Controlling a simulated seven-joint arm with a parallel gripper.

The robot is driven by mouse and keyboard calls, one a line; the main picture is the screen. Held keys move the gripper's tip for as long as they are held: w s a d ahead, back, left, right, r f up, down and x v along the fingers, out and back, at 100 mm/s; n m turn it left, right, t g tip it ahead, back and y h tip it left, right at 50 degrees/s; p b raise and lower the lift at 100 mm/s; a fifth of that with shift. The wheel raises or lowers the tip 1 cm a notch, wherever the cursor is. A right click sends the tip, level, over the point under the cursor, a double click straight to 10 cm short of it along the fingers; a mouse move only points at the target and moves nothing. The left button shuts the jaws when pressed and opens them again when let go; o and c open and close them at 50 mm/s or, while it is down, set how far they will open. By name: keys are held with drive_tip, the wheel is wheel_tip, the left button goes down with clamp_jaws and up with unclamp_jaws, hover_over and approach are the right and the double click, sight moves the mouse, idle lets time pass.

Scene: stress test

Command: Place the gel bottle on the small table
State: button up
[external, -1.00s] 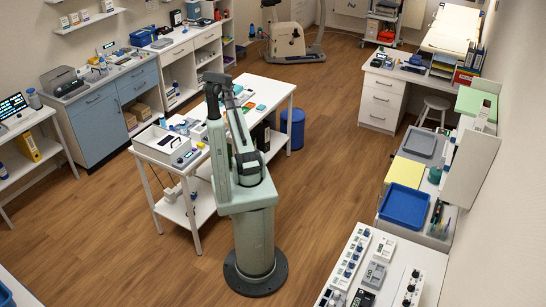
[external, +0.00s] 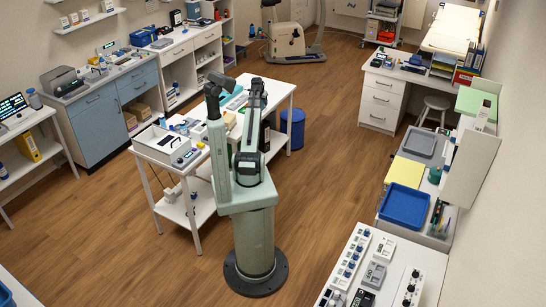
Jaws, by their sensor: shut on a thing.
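My arm stands at the near side of a white two-level table (external: 281,92) in the middle of the room; I cannot tell if this is the small table meant. The arm reaches away from the camera over the table's right part. My gripper is hidden behind my own arm links, so its fingers and anything in them do not show. I cannot make out the gel bottle anywhere in this view.
A light flat item (external: 237,102) lies near the middle. A blue bin (external: 292,128) stands behind the table. The right worktop holds a blue tray (external: 405,206). Wooden floor (external: 330,190) is clear.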

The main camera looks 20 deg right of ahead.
drive_tip(key=s+d+f+m+g+h, duration=0.1)
drive_tip(key=s+d+m, duration=0.2)
drive_tip(key=s+d, duration=0.8)
drive_tip(key=s+d+f+m+g, duration=0.1)
drive_tip(key=s+d+m, duration=0.2)
drive_tip(key=s+d, duration=0.8)
drive_tip(key=s+d+f+m+g+h, duration=0.15)
drive_tip(key=s+d, duration=0.45)
drive_tip(key=d, duration=1.2)
drive_tip(key=s+d+f+m+g+y, duration=0.1)
drive_tip(key=s+d+m, duration=0.2)
drive_tip(key=s+d, duration=1.1)
drive_tip(key=s+d+f+m+g, duration=0.1)
drive_tip(key=s+d+f+m, duration=0.2)
drive_tip(key=s, duration=2.2)
drive_tip(key=s+d+m+g+y, duration=0.1)
drive_tip(key=s+d+m, duration=0.3)
drive_tip(key=s+d, duration=1)
drive_tip(key=s+d+m, duration=0.4)
drive_tip(key=s+d, duration=0.2)
drive_tip(key=s, duration=0.4)
drive_tip(key=shift+n+g+y, duration=0.25)
drive_tip(key=shift+g, duration=0.2)
drive_tip(key=shift+s+d+f, duration=0.1)
drive_tip(key=shift+f, duration=2.25)
drive_tip(key=shift+s+d+f, duration=0.1)
drive_tip(key=shift+f, duration=2.25)
drive_tip(key=shift+f, duration=0.1)
drive_tip(key=o, duration=1.1)
